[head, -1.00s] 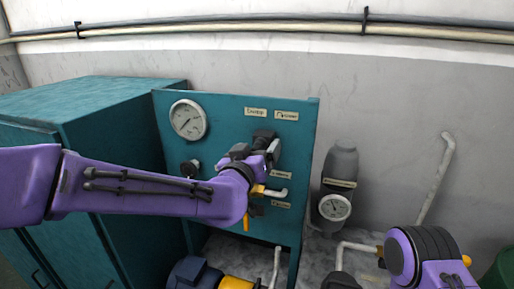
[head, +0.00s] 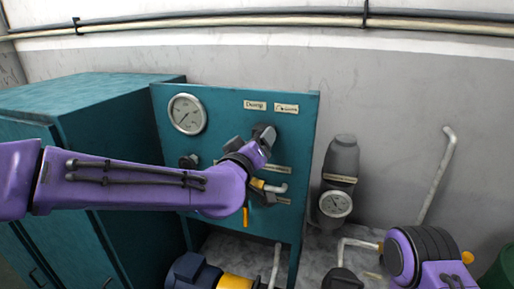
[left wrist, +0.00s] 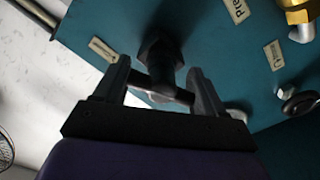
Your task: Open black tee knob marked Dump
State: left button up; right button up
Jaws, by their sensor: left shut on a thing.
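The black tee knob (head: 265,131) sticks out from the upper right of the teal panel (head: 225,125), below the label reading Dump (head: 255,105). In the left wrist view its stem (left wrist: 161,55) and crossbar (left wrist: 160,90) show between the fingers. My left gripper (left wrist: 159,80) is shut on the crossbar, one finger at each end. In the head view my left gripper (head: 248,145) is at the knob, partly hidden by its own wrist. My right arm shows at the lower right, but its gripper is not visible.
A pressure gauge (head: 187,114) and a small black knob (head: 188,161) are to the left on the panel. A yellow-handled valve (head: 270,187) sits just below my left wrist. A grey cylinder (head: 340,160) with a gauge stands right of the panel. A teal cabinet (head: 100,95) is at the left.

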pick_arm(q)
jog(key=n, duration=0.1)
jog(key=n+b, duration=0.1)
jog(key=n, duration=0.1)
jog(key=shift+f+n+b, duration=0.25)
jog(key=shift+n+b, duration=0.15)
jog(key=n+b, duration=0.2)
jog(key=n, duration=0.1)
jog(key=shift+f+n, duration=0.1)
jog(key=shift+n, duration=0.2)
jog(key=n+b, duration=0.2)
jog(key=n, duration=0.2)
jog(key=shift+f, duration=0.1)
jog(key=shift+n+b, duration=0.8)
jog(key=shift+n, duration=0.5)
jog(key=o, duration=0.9)
jog(key=shift+a, duration=0.1)
